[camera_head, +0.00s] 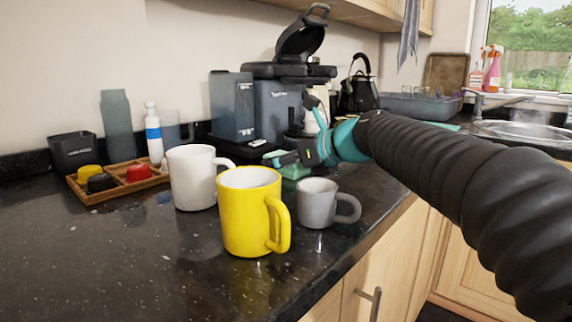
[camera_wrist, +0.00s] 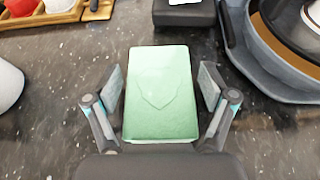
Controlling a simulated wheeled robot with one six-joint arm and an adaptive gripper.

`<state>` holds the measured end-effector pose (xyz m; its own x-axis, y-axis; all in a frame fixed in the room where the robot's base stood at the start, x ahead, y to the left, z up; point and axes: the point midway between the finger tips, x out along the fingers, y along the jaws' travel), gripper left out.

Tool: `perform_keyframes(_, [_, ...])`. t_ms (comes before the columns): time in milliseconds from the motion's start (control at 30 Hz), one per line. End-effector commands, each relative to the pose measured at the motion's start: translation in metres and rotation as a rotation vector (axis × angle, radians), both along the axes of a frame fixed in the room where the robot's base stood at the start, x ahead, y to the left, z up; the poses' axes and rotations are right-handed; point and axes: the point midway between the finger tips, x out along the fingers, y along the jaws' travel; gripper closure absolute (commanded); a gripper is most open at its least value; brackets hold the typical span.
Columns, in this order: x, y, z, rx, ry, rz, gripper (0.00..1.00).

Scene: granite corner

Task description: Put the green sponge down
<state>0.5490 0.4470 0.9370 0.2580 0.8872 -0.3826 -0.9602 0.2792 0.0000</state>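The green sponge (camera_wrist: 160,95) lies flat between the two fingers of my gripper (camera_wrist: 162,88) in the wrist view. A narrow gap shows between the sponge and each finger, so my gripper is open around it and not pressing on it. In the head view the sponge (camera_head: 294,171) is partly hidden below my gripper (camera_head: 283,159), behind the mugs and in front of the coffee machine. It appears to rest on the dark counter (camera_head: 120,250).
A grey mug (camera_head: 315,205), a yellow mug (camera_head: 243,215) and a white mug (camera_head: 190,180) stand close in front and to the left. The black coffee machine (camera_head: 275,110) is just behind. A wooden tray (camera_head: 120,185) sits left. The front-left counter is clear.

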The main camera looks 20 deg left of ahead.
Motion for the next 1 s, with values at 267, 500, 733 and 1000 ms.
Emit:
perform_keyframes(267, [0.000, 0.000, 0.000, 0.000, 0.000, 0.000, 0.57])
perform_keyframes(500, [0.000, 0.000, 0.001, 0.000, 0.000, 0.000, 0.61])
perform_keyframes(733, [0.000, 0.000, 0.014, -0.001, -0.002, 0.001, 0.61])
perform_keyframes(1000, [0.005, -0.025, 0.057, 0.001, -0.004, -0.005, 0.62])
